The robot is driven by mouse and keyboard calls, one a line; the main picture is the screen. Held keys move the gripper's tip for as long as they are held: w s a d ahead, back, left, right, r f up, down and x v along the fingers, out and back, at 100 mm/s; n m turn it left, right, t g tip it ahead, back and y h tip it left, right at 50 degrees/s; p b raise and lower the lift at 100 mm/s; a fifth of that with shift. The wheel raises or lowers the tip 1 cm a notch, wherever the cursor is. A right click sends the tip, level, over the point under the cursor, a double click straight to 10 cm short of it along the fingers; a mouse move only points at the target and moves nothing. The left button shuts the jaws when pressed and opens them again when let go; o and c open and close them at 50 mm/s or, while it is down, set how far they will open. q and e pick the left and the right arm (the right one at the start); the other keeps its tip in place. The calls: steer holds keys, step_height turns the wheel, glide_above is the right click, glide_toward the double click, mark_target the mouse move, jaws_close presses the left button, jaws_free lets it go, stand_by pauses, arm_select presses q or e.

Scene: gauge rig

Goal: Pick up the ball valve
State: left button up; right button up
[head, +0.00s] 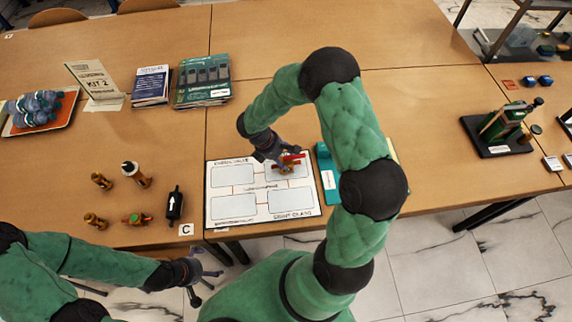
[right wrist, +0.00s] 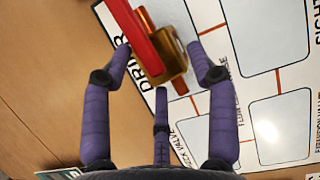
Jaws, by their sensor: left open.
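The ball valve (head: 287,167) is a brass body with a red lever handle. In the head view it is at the upper right cell of the white labelled board (head: 236,208). In the right wrist view the ball valve (right wrist: 163,67) lies between the fingers, with its red handle toward the upper left. My right gripper (head: 274,156) is over it; in the right wrist view its three fingers (right wrist: 162,62) are around the valve, their tips close to the body. Whether they press on it I cannot tell. My left gripper (head: 206,278) is open and empty, in front of the table edge.
Brass fittings (head: 102,181) and a black cylinder with an arrow (head: 174,204) stand left of the board. A teal case (head: 328,172) is close on its right, partly behind my right arm. Booklets (head: 203,82) and an orange tray (head: 40,112) are further back. A green rig (head: 497,125) stands at right.

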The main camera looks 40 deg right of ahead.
jaws_close()
